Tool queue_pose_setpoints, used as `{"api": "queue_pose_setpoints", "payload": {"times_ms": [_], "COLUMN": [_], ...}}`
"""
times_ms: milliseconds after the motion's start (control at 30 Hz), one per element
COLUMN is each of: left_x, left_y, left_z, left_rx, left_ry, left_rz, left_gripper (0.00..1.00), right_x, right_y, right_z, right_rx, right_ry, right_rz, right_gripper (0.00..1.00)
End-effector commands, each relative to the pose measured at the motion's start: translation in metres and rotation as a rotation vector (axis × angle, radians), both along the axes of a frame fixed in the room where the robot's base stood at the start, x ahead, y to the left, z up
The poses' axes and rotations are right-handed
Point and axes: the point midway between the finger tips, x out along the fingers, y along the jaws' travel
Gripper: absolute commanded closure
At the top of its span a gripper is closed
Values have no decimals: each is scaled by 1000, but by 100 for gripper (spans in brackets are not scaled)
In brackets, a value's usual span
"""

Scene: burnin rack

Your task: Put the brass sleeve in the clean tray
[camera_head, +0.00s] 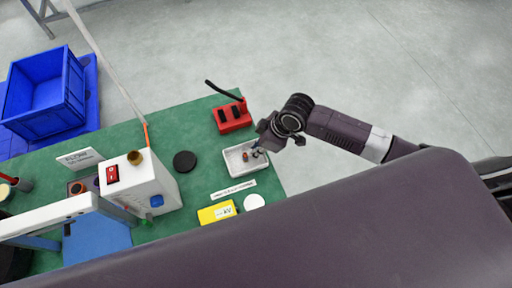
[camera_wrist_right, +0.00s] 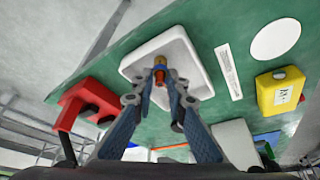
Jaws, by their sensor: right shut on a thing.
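The white tray (camera_head: 233,161) lies near the right end of the green bench; it also shows in the right wrist view (camera_wrist_right: 187,47). My right gripper (camera_head: 258,151) reaches in from the right, over the tray. In the wrist view its fingertips (camera_wrist_right: 161,76) are shut on a small piece with a brass-yellow end, which I take for the brass sleeve (camera_wrist_right: 160,61). A reddish-orange part (camera_wrist_right: 160,78) shows right by it; whether it is separate I cannot tell. The held piece is over or in the tray; contact with its floor is unclear. My left gripper is not in view.
A red block (camera_head: 232,115) with dark slots stands behind the tray. A yellow box (camera_head: 217,212) and a white disc (camera_head: 254,201) lie in front. A white box (camera_head: 151,188) with a red switch stands left. A blue crate (camera_head: 44,88) is far left.

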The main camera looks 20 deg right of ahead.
Motion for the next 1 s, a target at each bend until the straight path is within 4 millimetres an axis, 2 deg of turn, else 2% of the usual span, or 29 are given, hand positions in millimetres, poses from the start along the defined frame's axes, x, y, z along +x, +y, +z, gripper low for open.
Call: {"api": "queue_pose_setpoints", "payload": {"times_ms": [367,400,533,800,1000], "left_x": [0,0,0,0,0], "left_y": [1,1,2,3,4], "left_z": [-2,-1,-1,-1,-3], "left_rx": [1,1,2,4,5], "left_ry": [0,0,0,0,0], "left_rz": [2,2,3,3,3], "left_gripper": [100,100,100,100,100], "right_x": [0,0,0,0,-2], "right_y": [0,0,0,0,-5], "right_z": [-5,-4,-4,-2,13], "right_rx": [1,1,1,1,2], "right_ry": [0,-1,0,0,-3], "right_rz": [-1,0,-1,-1,-2], "right_gripper": [100,83,69,69,69]}}
